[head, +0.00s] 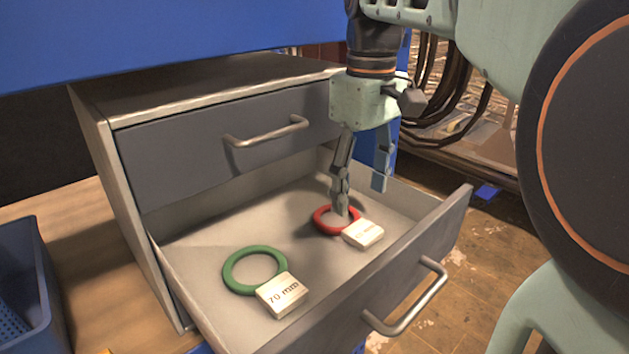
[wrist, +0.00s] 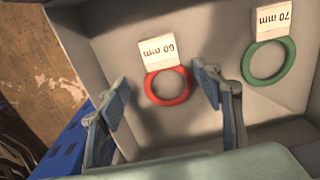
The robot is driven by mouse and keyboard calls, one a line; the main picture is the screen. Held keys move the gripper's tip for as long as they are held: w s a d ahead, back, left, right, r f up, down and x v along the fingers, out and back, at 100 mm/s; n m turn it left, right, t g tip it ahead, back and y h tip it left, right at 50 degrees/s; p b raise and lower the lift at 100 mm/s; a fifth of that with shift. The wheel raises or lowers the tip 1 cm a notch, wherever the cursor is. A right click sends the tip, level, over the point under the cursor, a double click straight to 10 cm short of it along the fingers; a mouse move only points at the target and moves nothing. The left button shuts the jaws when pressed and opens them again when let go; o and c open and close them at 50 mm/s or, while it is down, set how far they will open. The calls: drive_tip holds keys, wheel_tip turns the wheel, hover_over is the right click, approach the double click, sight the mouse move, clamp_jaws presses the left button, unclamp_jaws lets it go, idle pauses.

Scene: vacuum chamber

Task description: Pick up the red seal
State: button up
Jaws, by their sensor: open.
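The red seal (head: 322,222) is a ring lying on the floor of the open drawer, touching or close beside a white label block. In the wrist view the red seal (wrist: 186,93) shows between the two fingers, a little beyond their tips, next to a label reading 60 mm (wrist: 158,51). My gripper (head: 360,195) is open, pointing down over the drawer, with one finger overlapping the seal in the head view. My gripper (wrist: 162,88) holds nothing. The height of the fingertips above the drawer floor is hard to tell.
A green seal (head: 227,272) with a 70 mm label (head: 282,294) lies nearer the drawer's left side. The drawer front with its handle (head: 408,303) and the closed upper drawer (head: 200,160) bound the space. A blue bin (head: 40,285) stands at left.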

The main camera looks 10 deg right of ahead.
sight(355, 226)
drive_tip(key=shift+a+f, duration=0.15)
drive_tip(key=shift+f, duration=2.85)
drive_tip(key=shift+c, duration=0.3)
drive_tip(key=c, duration=1.2)
wheel_tip(355, 226, up, 10)
drive_tip(key=shift+r+p, duration=0.1)
drive_tip(key=shift+p, duration=0.2)
